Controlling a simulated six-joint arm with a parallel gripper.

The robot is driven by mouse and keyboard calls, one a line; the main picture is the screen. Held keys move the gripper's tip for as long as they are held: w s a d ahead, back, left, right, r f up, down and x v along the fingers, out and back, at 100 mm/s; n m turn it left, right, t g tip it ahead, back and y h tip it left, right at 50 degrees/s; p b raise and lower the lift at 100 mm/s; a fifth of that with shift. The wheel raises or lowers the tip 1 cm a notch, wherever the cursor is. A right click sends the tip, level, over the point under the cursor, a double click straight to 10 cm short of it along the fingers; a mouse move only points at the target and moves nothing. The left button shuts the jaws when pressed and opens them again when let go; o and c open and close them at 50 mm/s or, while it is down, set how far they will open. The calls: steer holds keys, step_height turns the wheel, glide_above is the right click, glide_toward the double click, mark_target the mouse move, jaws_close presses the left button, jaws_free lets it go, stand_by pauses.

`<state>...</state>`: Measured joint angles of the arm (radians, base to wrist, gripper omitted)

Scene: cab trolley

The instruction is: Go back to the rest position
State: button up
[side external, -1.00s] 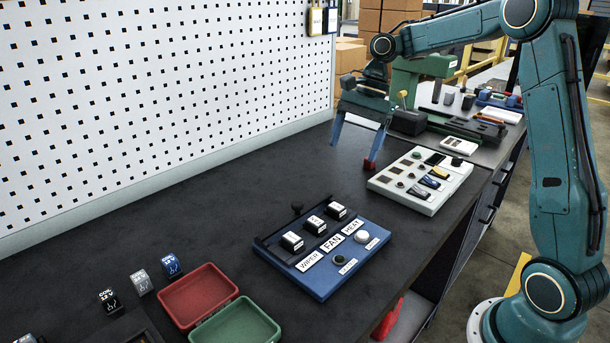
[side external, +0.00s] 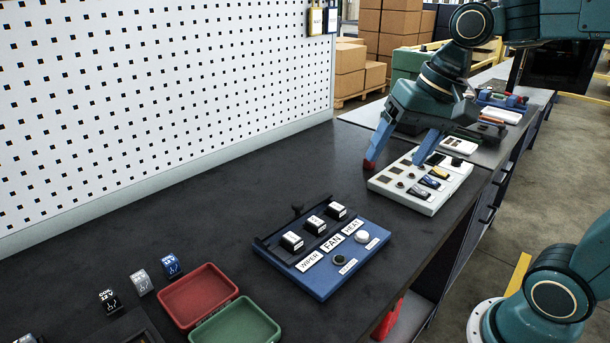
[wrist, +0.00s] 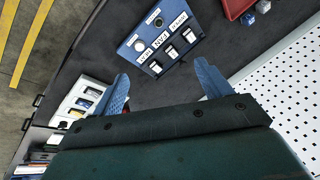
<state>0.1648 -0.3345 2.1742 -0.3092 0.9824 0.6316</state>
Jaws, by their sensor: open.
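A small dark red piece (side external: 369,167) shows at the left fingertip in the side view. I cannot tell whether they touch.
A red tray (side external: 198,295) and a green tray (side external: 238,325) lie at the front left, beside several small switch blocks (side external: 141,283). A white pegboard (side external: 150,110) stands along the back. Tools and boxes (side external: 500,100) crowd the far right.

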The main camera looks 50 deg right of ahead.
steer(key=s+f+n+t+h, duration=0.1)
steer(key=s+f+n, duration=0.2)
steer(key=s, duration=0.6)
steer(key=n, duration=0.2)
steer(key=shift+s+d+n+t, duration=0.35)
steer(key=shift+n+t, duration=0.05)
